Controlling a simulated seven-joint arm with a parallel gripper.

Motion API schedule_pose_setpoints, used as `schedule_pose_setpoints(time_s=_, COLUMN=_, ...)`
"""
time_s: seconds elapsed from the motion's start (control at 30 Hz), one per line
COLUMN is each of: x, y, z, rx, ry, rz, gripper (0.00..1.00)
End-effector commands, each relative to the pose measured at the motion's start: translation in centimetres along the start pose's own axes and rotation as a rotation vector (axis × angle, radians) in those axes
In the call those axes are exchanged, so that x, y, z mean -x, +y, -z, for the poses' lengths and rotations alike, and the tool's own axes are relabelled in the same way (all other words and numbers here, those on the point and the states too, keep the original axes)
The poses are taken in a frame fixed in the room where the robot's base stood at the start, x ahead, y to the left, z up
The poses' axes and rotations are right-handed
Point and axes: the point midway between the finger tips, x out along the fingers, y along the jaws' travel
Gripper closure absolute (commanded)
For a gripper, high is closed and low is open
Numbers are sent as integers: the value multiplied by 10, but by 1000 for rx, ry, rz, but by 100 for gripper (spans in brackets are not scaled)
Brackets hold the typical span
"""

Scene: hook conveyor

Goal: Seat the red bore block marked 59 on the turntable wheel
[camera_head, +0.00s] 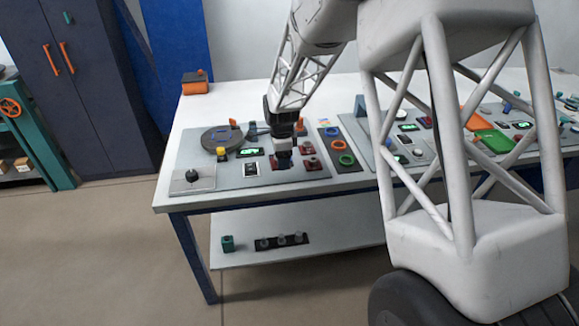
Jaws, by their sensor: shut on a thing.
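The turntable wheel (222,137) is a dark grey disc at the back left of the panel, with a small blue mark on top. My gripper (283,155) points down over the middle of the panel, to the right of the wheel and in front of it. It is shut on what looks like a dark red block (276,163), mostly hidden by the fingers and low over the panel. More dark red blocks stand just to the right, one behind (308,148) and one in front (312,164). The number 59 is too small to read on any block.
A yellow knob (220,152) and a lit green display (247,151) sit in front of the wheel. A black knob on a light plate (192,178) is at the front left. A strip with coloured rings (342,145) lies right of the blocks. An orange box (195,84) stands behind.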

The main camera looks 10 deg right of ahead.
Motion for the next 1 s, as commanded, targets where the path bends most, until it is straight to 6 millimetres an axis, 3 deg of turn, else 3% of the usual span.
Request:
schedule_pose_setpoints(time_s=0.5, x=20, y=-99, z=-58, rx=1, ry=0, rz=3, gripper=70)
schedule_pose_setpoints(time_s=1.0, x=32, y=-180, z=-122, rx=1, ry=0, rz=2, gripper=70)
